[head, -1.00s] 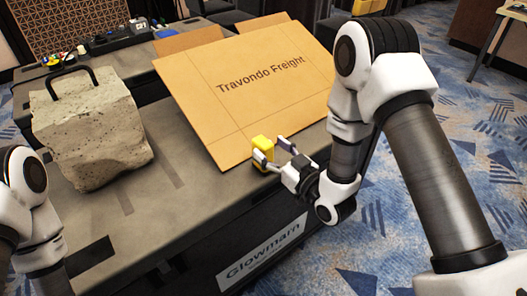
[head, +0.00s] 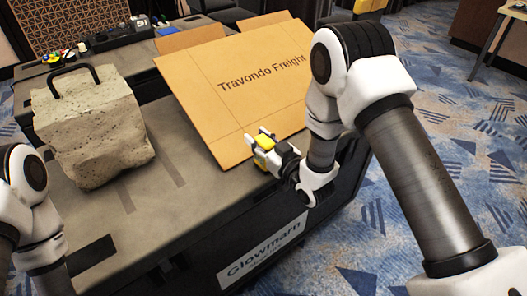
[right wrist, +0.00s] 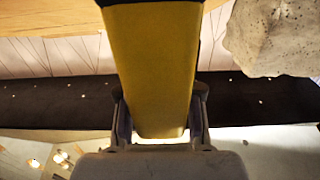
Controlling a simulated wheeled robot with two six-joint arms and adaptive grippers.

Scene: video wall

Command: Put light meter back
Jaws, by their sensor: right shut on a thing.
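A small yellow block, which looks to be the light meter (head: 265,142), is between the fingers of my right gripper (head: 257,137). The gripper is shut on it, beside the lower right part of the cardboard box. In the right wrist view the yellow body (right wrist: 151,70) fills the middle, with a dark end at the top and a finger on each side. Its face and markings cannot be made out. My left arm shows at the left edge of the head view, but its gripper is out of the picture.
A cardboard box with a raised panel (head: 225,100) reading "Travondo Freight" stands on a dark case (head: 190,215). A rough stone block with a black handle (head: 95,130) stands at left. Cables and small devices (head: 120,35) lie behind. The case's front left top is clear.

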